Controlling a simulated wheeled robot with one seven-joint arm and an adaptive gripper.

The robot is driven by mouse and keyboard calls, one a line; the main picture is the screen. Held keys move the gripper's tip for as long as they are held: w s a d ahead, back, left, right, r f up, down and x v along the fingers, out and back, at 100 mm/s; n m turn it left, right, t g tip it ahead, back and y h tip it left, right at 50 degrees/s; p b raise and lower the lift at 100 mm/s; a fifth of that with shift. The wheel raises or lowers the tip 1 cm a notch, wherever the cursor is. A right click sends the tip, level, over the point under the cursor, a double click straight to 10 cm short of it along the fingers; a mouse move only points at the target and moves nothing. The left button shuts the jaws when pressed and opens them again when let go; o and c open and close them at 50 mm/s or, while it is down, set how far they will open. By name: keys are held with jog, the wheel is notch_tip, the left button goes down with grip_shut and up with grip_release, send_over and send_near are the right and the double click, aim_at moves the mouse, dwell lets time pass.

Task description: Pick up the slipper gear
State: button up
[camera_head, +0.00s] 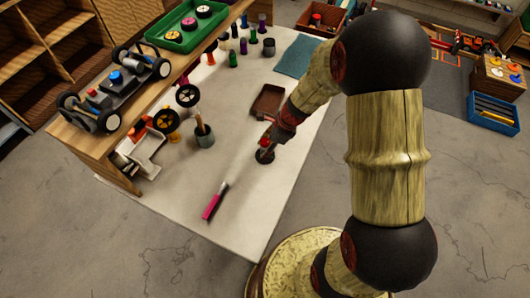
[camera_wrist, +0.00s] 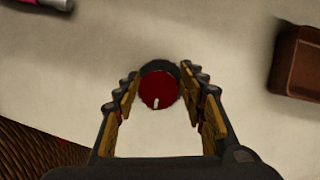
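A round part with a red top and a dark rim, which looks like the slipper gear (camera_wrist: 159,88), sits centred ahead of my gripper in the wrist view. A small white mark shows on its red face. In the head view its dark disc (camera_head: 265,157) lies on the pale table top, directly under my gripper. My gripper (camera_wrist: 160,76) is open, with one finger on each side of the part. A narrow gap seems to separate the fingers from it. The head view shows my gripper (camera_head: 267,146) pointing down at the part and hiding some of it.
A brown tray (camera_head: 268,101) lies just behind my gripper; its edge shows in the wrist view (camera_wrist: 301,62). A pink-handled tool (camera_head: 214,203) lies towards the front left. The table around the part is clear.

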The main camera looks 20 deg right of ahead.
jog(key=c, duration=1)
jog(key=shift+r, duration=0.1)
